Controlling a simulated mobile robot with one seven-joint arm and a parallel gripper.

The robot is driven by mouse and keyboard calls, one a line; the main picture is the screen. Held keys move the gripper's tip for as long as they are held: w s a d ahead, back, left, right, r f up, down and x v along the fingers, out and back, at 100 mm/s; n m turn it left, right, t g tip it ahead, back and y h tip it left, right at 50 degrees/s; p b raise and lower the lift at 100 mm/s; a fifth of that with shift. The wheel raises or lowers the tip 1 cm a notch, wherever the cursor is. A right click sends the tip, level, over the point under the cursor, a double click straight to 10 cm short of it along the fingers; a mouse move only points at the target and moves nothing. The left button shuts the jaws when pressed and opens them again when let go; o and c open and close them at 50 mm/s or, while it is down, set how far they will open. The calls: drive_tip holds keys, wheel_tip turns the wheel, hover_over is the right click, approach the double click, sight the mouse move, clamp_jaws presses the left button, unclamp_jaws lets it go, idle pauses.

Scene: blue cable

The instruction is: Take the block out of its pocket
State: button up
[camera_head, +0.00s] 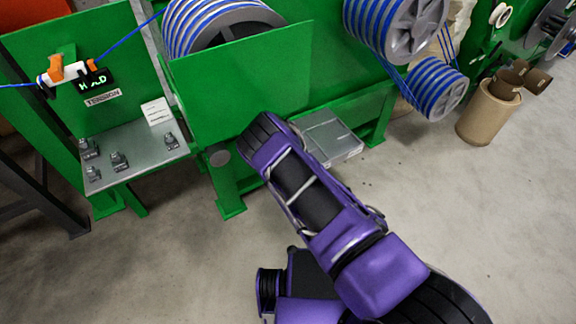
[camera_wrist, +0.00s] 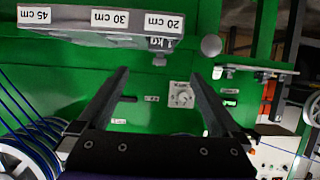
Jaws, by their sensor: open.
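My gripper (camera_wrist: 158,76) is open and empty in the wrist view, its two dark fingers wide apart in front of a green panel. In the head view my purple arm reaches toward the green machine and hides the gripper. I cannot make out for sure a block in a pocket. A small grey piece marked in kg (camera_wrist: 163,44) shows in the wrist view at the edge of a grey bar (camera_wrist: 75,38) labelled 20, 30 and 45 cm. It lies just beyond the fingertips in the picture, apart from them. In the head view several small dark pieces (camera_head: 119,161) stand on a steel shelf (camera_head: 150,170).
A grey metal tray (camera_head: 330,138) is on the green frame right of my arm. Reels of blue cable (camera_head: 384,25) hang above. A cardboard bin (camera_head: 488,112) stands at right. An orange and white clamp (camera_head: 66,72) holds the cable at left. The floor in front is clear.

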drive_tip(key=shift+a+r+b+x, duration=0.15)
drive_tip(key=shift+b+x, duration=0.3)
drive_tip(key=shift+x, duration=2.25)
drive_tip(key=shift+a+r+b+x, duration=0.1)
drive_tip(key=shift+r+b+x, duration=0.3)
drive_tip(key=shift+x, duration=2.25)
drive_tip(key=shift+a+r+b+x, duration=0.1)
drive_tip(key=shift+b+x, duration=0.4)
drive_tip(key=shift+x, duration=2.2)
drive_tip(key=shift+w+d, duration=0.1)
drive_tip(key=shift+c, duration=0.2)
clamp_jaws()
drive_tip(key=shift+r, duration=0.15)
